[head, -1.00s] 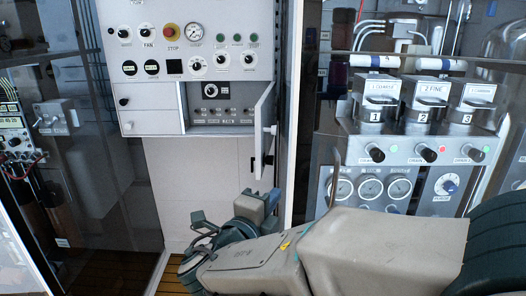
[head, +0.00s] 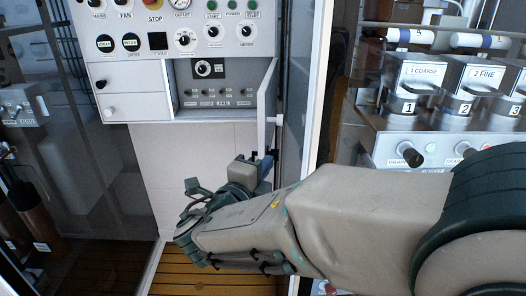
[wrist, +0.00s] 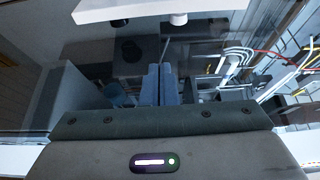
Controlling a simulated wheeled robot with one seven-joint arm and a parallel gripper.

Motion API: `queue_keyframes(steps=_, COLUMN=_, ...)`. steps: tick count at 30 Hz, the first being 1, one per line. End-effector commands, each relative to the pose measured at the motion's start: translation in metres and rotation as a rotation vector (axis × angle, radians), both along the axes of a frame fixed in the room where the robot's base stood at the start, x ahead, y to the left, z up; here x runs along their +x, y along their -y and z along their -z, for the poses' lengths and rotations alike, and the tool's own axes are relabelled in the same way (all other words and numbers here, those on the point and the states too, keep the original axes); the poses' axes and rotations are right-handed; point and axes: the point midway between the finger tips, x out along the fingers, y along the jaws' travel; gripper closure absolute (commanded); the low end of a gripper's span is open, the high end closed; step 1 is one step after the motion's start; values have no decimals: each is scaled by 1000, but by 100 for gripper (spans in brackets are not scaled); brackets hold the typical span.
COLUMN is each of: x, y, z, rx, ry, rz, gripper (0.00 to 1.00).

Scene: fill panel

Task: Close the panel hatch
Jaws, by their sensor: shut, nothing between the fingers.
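The panel hatch (head: 267,97) is a light grey door at the right side of an opening in the white control panel (head: 130,72). It stands swung out, seen nearly edge-on, with a white knob (head: 275,119) on it. Inside the opening are a dial and a row of small switches (head: 215,92). My gripper (head: 263,160) is just below the hatch's lower end, pointing away from me. In the wrist view its blue fingers (wrist: 158,84) are shut together and empty. A white edge, likely the hatch (wrist: 190,7), with a round knob (wrist: 179,19) crosses the top there. Contact cannot be told.
A white post (head: 318,90) and dark glass stand right of the hatch. Filter units (head: 420,95) are further right. A plain pale wall (head: 190,150) is below the panel, above a slatted wooden floor (head: 110,268).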

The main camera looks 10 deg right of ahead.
Motion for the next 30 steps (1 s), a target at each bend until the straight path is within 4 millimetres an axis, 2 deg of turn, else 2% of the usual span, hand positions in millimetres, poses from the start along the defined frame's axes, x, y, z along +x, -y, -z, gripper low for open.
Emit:
queue_keyframes(steps=14, x=74, y=63, z=1, rx=-2, ry=0, rz=10, gripper=100)
queue_keyframes(steps=16, x=77, y=45, z=0, rx=-2, ry=0, rz=1, gripper=100)
queue_keyframes(steps=21, x=83, y=27, z=0, rx=-2, ry=0, rz=3, gripper=100)
queue_keyframes(steps=30, x=85, y=21, z=0, rx=0, ry=0, rz=5, gripper=100)
